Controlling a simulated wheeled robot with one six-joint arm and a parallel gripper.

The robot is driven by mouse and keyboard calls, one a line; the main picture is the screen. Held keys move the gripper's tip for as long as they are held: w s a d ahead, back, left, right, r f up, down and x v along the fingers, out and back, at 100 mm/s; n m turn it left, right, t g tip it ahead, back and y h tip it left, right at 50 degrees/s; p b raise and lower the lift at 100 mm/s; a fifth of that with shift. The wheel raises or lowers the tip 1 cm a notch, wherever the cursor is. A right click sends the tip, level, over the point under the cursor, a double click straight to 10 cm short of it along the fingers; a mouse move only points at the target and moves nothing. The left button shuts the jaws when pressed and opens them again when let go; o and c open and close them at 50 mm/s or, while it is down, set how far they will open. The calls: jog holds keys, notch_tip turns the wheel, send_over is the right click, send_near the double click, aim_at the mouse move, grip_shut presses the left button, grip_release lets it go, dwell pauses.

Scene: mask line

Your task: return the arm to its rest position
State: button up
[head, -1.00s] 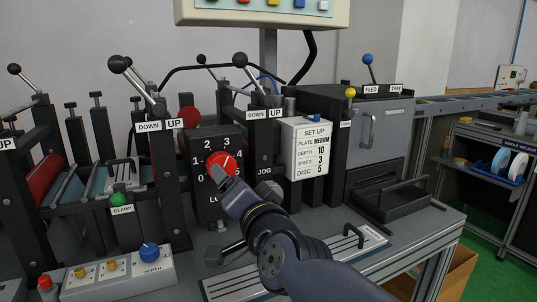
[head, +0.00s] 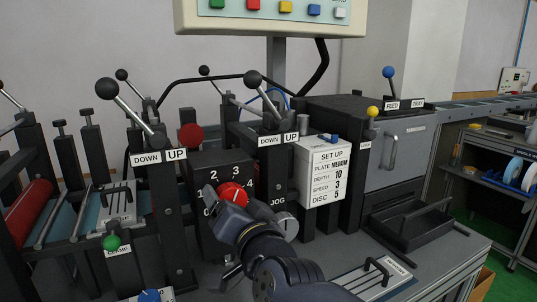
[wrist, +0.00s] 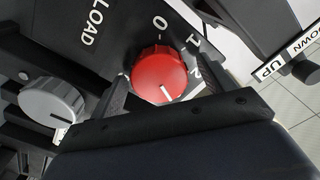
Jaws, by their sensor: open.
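My gripper (head: 222,194) is at the red dial (head: 234,196) on the dark numbered box (head: 218,166) in the head view. In the wrist view the red dial (wrist: 160,75) sits between the two dark fingers of my gripper (wrist: 163,90). The jaws are open, one finger on each side of the dial; I cannot tell whether they touch it. My arm (head: 265,245) reaches up from the bottom of the head view and hides the lower part of the box.
A grey knob (head: 286,226) sits right of the dial, close to my arm. Black-ball levers (head: 107,90) stand at the left and behind. A set-up card (head: 325,172) and a dark tray (head: 412,225) are at the right. Free air lies in front of the bench.

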jog(key=s+d+n+p, duration=0.4)
jog(key=s+n+p, duration=0.3)
jog(key=s+p, duration=0.2)
jog(key=shift+d+f, duration=0.15)
jog(key=shift+d, duration=0.15)
dwell(0.3)
jog(key=shift+s, duration=0.1)
